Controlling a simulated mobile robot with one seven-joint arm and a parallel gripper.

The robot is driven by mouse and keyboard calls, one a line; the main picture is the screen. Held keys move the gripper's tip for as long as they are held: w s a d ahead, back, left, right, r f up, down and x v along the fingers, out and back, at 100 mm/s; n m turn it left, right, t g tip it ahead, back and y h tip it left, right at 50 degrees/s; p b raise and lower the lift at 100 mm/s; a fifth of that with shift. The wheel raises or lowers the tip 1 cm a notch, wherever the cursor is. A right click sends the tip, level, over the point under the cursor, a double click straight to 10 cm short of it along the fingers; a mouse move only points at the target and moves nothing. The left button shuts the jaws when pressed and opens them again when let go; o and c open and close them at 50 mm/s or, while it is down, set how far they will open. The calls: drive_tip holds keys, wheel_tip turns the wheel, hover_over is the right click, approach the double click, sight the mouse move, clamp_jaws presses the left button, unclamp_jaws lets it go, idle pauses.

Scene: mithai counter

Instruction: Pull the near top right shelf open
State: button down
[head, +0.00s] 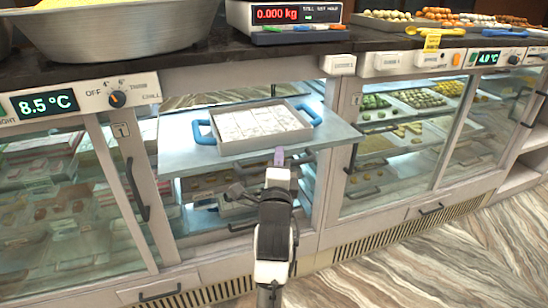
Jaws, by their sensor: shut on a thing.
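The upper shelf (186,163) is a pale flat board in the open middle cabinet bay. It sticks out in front of the cabinet face. A pale metal tray (250,149) with blue handles and white sweets sits on it. My gripper (279,158) is at the middle of the shelf's front edge, just in front of the tray, and is shut on that edge. My own wrist hides part of the grip and the shelf front.
A lower shelf (205,186) with sweets lies beneath. Glass-fronted cabinets with dark handles (137,190) stand on both sides. The dark counter (200,62) above carries a large metal bowl (120,35) and a scale (284,20). The floor (400,265) at lower right is clear.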

drive_tip(key=shift+s+d+r, duration=0.2)
drive_tip(key=shift+s+r, duration=0.05)
drive_tip(key=shift+s, duration=0.15)
drive_tip(key=shift+s+d+r, duration=0.15)
drive_tip(key=shift+s+r, duration=0.05)
drive_tip(key=shift+s, duration=0.2)
drive_tip(key=c, duration=1.4)
unclamp_jaws()
drive_tip(key=shift+f, duration=0.15)
